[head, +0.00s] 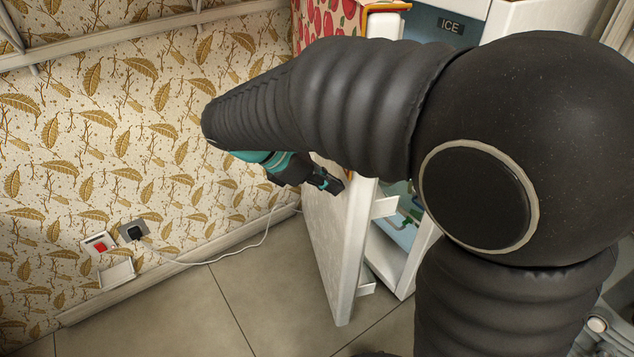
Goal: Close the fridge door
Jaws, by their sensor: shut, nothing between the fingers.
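The white fridge door (327,240) stands open, swung out toward the left wall, with its shelf brackets showing on its inner side. The white fridge body (418,252) is behind and to the right of it, partly hidden by my arm. My gripper (334,184) is shut and empty. I cannot tell whether the fingers touch the door.
A patterned wall with a socket and plug (135,232) is at the left. A white cable (235,250) runs along it toward the fridge. The tiled floor (230,305) in front is clear.

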